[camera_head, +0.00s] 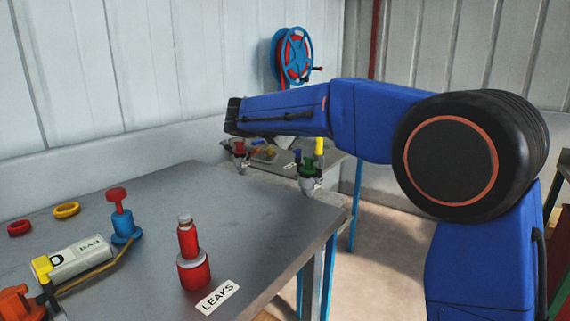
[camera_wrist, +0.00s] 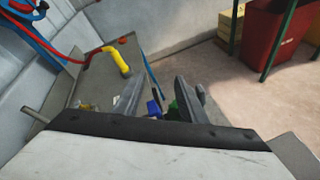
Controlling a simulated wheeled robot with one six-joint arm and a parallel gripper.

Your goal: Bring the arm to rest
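My arm, blue with black joints, reaches from the right across the head view, raised above the far end of the grey bench (camera_head: 130,215). Its black far end (camera_head: 232,115) is at the left, and the fingers cannot be made out there. In the wrist view the two grey fingers of my gripper (camera_wrist: 158,97) stand apart with a gap between them. Small blue and green parts (camera_wrist: 172,108) show beyond the gap, and I see nothing held.
A red-topped fitting (camera_head: 240,155) and a green-topped fitting (camera_head: 310,168) are below the arm. A red cylinder (camera_head: 193,265) stands beside a LEAKS label (camera_head: 217,297). A hose reel (camera_head: 293,57) hangs on the wall. In the wrist view, a red bin (camera_wrist: 275,35) stands on open floor.

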